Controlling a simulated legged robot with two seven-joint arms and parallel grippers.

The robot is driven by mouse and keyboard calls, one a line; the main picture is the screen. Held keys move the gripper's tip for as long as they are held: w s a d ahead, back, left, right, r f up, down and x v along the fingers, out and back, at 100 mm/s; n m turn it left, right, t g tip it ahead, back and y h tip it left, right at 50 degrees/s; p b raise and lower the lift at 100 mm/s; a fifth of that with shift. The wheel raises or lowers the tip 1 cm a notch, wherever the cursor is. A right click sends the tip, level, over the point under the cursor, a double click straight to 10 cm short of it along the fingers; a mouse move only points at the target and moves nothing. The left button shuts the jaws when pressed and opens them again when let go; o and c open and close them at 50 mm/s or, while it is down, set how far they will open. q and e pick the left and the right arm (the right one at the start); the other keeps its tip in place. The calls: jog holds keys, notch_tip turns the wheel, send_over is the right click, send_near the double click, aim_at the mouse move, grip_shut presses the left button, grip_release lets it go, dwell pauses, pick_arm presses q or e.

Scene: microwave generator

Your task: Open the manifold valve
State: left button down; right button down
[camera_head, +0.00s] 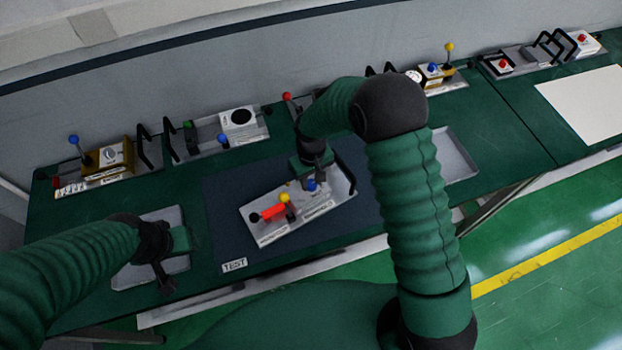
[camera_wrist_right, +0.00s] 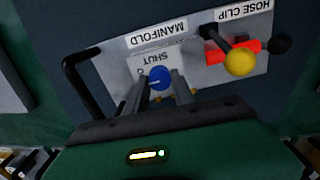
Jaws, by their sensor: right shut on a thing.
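A grey panel (camera_head: 275,228) with a black handle lies on the dark blue mat at the middle of the table. The right wrist view shows its labels "MANIFOLD", "SHUT" and "HOSE CLIP". The blue manifold valve knob (camera_wrist_right: 160,77) sits near the "SHUT" label, and also shows in the head view (camera_head: 311,186). My right gripper (camera_wrist_right: 158,84) is shut on the blue knob, one finger on each side. The red hose clip (camera_head: 273,212) with its yellow ball (camera_wrist_right: 240,61) is beside it on the panel. My left gripper (camera_head: 164,282) hangs over a grey tray; its finger gap is unclear.
The grey tray (camera_head: 130,278) lies under my left gripper, and another tray (camera_head: 462,165) is right of my right arm. Several panels with knobs and handles line the wall, such as the one with a blue ball lever (camera_head: 73,140). A "TEST" label (camera_head: 234,265) marks the mat's front.

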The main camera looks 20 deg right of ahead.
aim_at(311, 183)
dwell(0.3)
jog(key=c, duration=1.1)
grip_release()
jog(key=shift+o, duration=0.2)
notch_tip(311, 183, up, 17)
jog(key=b, duration=0.2)
jog(key=shift+b, duration=0.4)
jog(key=shift+f, duration=0.1)
jog(key=s+d+f+m+t+b, duration=0.1)
jog(key=s+d+f+b, duration=0.1)
jog(key=s+f, duration=0.3)
jog(key=s+d+f+m+t+b, duration=0.1)
jog(key=s+d+f+b, duration=0.2)
jog(key=s+f, duration=0.3)
jog(key=s, duration=0.4)
jog(key=shift+d+f+t, duration=0.15)
jog(key=shift+f+t, duration=0.1)
jog(key=shift+t, duration=0.05)
